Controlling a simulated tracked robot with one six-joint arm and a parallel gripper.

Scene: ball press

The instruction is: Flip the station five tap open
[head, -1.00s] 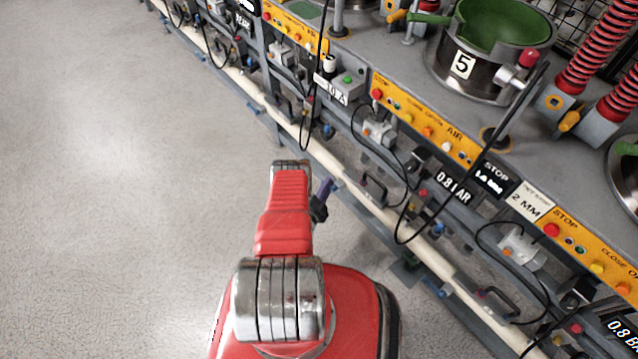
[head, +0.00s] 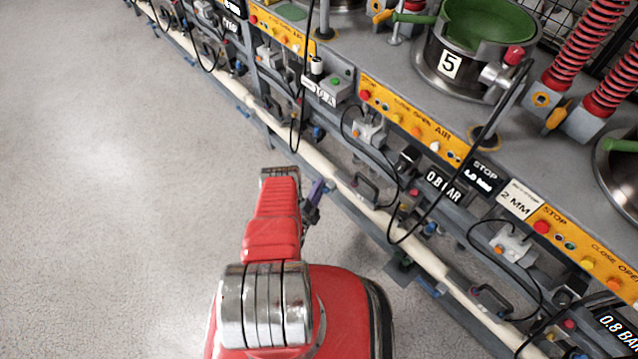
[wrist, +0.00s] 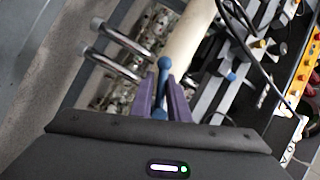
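The station marked 5 (head: 450,64) is a steel drum with a green inside, at the upper right of the head view. A blue tap handle with a round knob (wrist: 164,64) shows in the middle of the wrist view, beside a cream pipe (wrist: 188,45). My gripper (wrist: 161,84) has purple fingers on either side of this handle. Whether they touch it is unclear. In the head view my gripper (head: 316,190) is small and partly hidden by my red arm, close to the pipe along the bench's lower front. I cannot tell which station this handle serves.
Two bent metal bars (wrist: 118,50) stand left of the fingers in the wrist view. Black cables (head: 480,145) hang in front of the bench. Yellow button panels (head: 415,122) run along its edge. The grey floor (head: 110,200) at left is clear.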

